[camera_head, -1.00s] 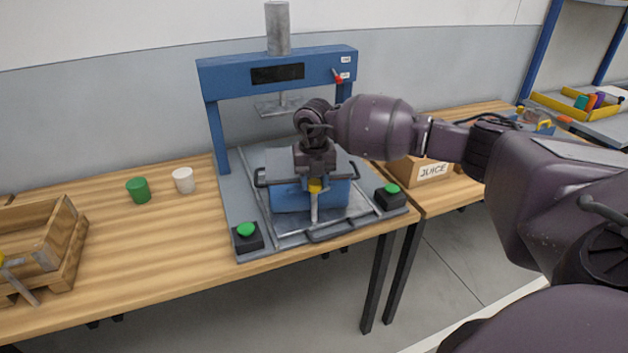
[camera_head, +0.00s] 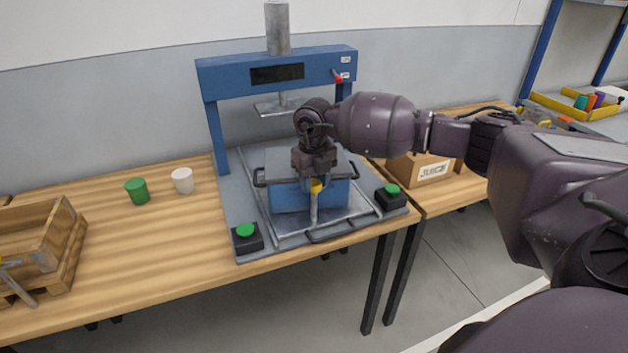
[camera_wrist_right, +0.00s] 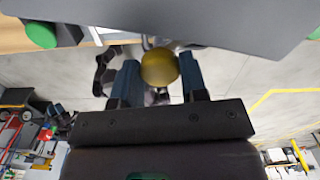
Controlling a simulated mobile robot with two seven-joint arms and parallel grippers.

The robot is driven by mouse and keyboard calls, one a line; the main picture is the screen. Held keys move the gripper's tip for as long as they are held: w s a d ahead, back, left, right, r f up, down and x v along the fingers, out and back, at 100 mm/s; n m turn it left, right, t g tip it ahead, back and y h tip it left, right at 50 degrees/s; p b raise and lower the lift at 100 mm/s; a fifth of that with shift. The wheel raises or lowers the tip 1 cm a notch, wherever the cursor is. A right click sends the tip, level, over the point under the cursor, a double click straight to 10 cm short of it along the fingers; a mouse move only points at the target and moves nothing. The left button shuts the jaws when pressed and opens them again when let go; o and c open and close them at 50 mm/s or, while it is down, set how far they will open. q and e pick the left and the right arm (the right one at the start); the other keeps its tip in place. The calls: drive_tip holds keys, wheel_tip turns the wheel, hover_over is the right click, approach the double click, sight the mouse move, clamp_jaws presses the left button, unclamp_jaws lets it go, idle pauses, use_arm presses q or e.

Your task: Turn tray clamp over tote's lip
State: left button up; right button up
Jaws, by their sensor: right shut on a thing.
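The blue tote (camera_head: 290,198) stands on the press's grey tray (camera_head: 276,226), with a grey lid-like top and dark side handles. The tray clamp (camera_head: 314,210) shows at the tote's front as a pale upright bar with a yellow knob above it. My right gripper (camera_head: 316,182) reaches down from above, shut on the clamp's knob. In the right wrist view the round yellow knob (camera_wrist_right: 160,67) sits between the two fingers. The gripper hides the clamp's upper end, so I cannot tell how it meets the lip. My left gripper is out of view.
The blue press frame (camera_head: 212,120) rises behind the tote, its plate (camera_head: 275,110) raised. Green-topped buttons (camera_head: 246,235) (camera_head: 391,195) flank the tray.

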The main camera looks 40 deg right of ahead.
sight(314, 182)
drive_tip(key=o, duration=0.9)
wheel_tip(314, 182, up, 11)
drive_tip(key=shift+f+p, duration=0.1)
drive_tip(key=shift+p, duration=0.25)
